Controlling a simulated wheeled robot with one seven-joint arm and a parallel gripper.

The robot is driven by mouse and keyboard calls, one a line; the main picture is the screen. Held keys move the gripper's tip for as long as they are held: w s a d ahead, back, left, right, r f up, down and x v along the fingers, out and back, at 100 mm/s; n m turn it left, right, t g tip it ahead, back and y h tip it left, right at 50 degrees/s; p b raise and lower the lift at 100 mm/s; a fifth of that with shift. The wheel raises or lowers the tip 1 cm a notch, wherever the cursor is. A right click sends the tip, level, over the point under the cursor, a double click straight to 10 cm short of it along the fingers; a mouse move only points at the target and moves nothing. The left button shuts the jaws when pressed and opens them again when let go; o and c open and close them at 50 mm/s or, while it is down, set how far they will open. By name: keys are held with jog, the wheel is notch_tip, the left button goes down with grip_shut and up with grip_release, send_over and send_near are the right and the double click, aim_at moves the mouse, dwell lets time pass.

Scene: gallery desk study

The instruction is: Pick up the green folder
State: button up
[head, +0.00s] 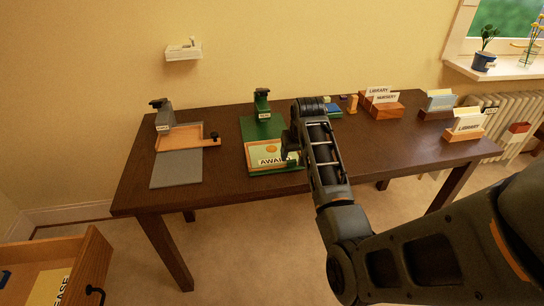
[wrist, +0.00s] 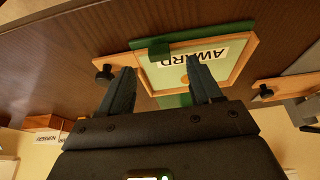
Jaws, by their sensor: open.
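A flat green sheet (head: 263,128), likely the green folder, lies on the desk under a wooden-framed AWARD card (head: 270,155). Green also shows along the frame's front edge. In the wrist view green shows (wrist: 176,101) beside the frame (wrist: 240,66), with a small dark green block (wrist: 158,49) at the frame's edge. My gripper (head: 291,143) is over the frame's right side. In the wrist view my open fingers (wrist: 160,68) have nothing between them that I can see held. One finger overlaps the frame, the other a wooden strip with a dark knob (wrist: 104,74). Contact cannot be told.
A green stamp-like device (head: 262,102) stands behind the sheet. Left are a grey folder (head: 176,169), a wooden piece (head: 190,137) and a grey device (head: 163,118). Card holders (head: 382,109) stand at the right. An open drawer (head: 87,268) is front left. The desk's front right is clear.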

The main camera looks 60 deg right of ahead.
aim_at(292, 162)
jog(key=shift+p+x, duration=0.3)
jog(key=shift+x, duration=2.45)
jog(key=shift+d, duration=0.1)
jog(key=shift+c, duration=0.3)
jog(key=c, duration=1.1)
jog(key=shift+r, duration=0.15)
